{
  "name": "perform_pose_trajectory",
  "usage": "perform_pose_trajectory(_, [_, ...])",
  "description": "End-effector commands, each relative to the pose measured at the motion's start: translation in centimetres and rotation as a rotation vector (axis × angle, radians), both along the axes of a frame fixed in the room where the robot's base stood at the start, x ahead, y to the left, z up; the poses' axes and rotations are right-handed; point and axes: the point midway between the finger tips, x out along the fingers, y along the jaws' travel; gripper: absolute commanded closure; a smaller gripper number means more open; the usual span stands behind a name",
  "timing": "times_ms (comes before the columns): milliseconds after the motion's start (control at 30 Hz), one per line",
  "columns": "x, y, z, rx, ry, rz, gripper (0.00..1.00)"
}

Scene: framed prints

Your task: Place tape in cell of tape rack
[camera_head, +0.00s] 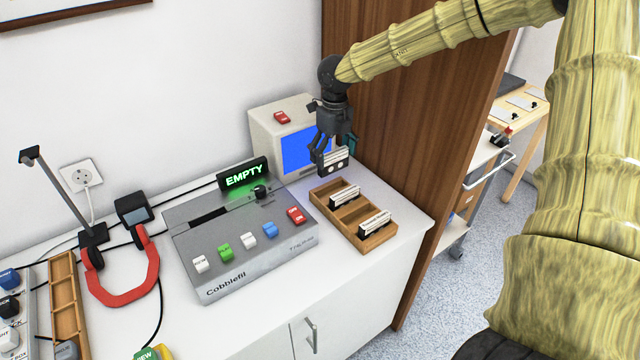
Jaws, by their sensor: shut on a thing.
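My gripper (331,158) points down above the back end of the wooden tape rack (361,241). It is shut on a tape (334,164), a small dark block with a white top and pale round marks. The held tape is above the rack, apart from it as far as I can see. The rack has several cells in a row. One tape (345,196) sits in a cell toward the back, and another tape (375,223) sits in a cell nearer the front. An empty cell shows between them. The backmost cell is partly hidden, but looks empty.
A grey player (249,270) with coloured buttons stands left of the rack, with a green "EMPTY" display (244,175) behind it. A white monitor (262,133) is behind the gripper. A brown wooden panel (400,130) rises on the right. Red headphones (135,297) lie at left.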

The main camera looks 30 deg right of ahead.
Motion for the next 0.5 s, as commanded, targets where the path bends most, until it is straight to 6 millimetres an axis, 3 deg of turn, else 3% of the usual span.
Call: perform_pose_trajectory(500, [0.3, 0.1, -6.3, 0.000, 0.004, 0.002, 0.40])
